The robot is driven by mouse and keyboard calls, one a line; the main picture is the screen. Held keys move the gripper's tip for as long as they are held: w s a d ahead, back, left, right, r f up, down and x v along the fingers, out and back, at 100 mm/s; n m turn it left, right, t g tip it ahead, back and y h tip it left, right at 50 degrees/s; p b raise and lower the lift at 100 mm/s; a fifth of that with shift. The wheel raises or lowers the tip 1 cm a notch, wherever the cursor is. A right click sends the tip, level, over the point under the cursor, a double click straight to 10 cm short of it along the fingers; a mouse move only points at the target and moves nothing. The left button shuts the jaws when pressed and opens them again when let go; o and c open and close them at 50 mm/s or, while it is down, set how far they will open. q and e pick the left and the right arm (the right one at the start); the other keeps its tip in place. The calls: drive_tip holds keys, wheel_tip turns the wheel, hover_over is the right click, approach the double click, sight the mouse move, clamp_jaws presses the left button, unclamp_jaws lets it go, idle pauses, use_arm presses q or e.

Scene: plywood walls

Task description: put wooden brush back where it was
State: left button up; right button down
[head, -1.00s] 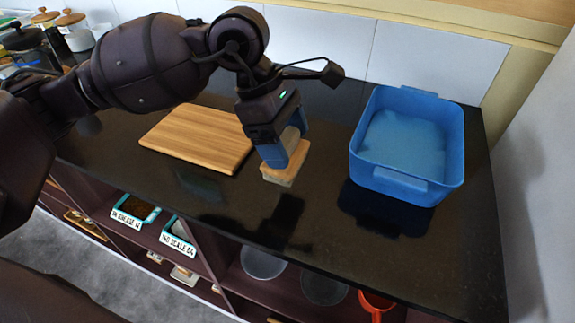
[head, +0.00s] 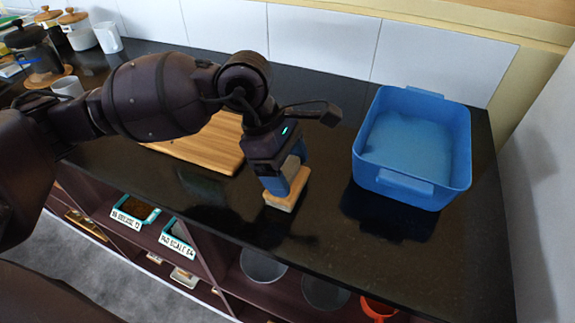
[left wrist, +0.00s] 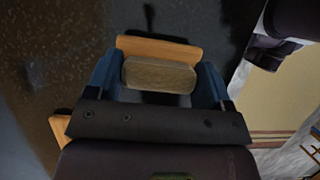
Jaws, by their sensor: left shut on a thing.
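The wooden brush (head: 287,193) is held low over the dark counter, between the cutting board and the blue tub. Its bristle block faces down in the head view; whether it touches the counter I cannot tell. My left gripper (head: 286,178) is shut on the brush, with a blue finger on each side of it. In the left wrist view the brush (left wrist: 160,75) sits between the two blue fingers of the gripper (left wrist: 158,85). My right gripper is not in view.
A blue tub (head: 412,190) holding pale blue contents stands at the right. A wooden cutting board (head: 215,145) lies left of the gripper, partly hidden by my arm. Jars and mugs (head: 108,37) stand at the back left. Open shelves with labelled bins (head: 134,212) lie below the counter edge.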

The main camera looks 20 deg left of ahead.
use_arm(q)
drive_tip(key=o, duration=0.9)
drive_tip(key=shift+f, duration=0.1)
drive_tip(key=shift+w+a+r, duration=0.1)
drive_tip(key=shift+a+r, duration=0.05)
drive_tip(key=shift+r, duration=0.4)
drive_tip(key=p+v, duration=0.1)
drive_tip(key=v, duration=1)
drive_tip(key=shift+p, duration=0.35)
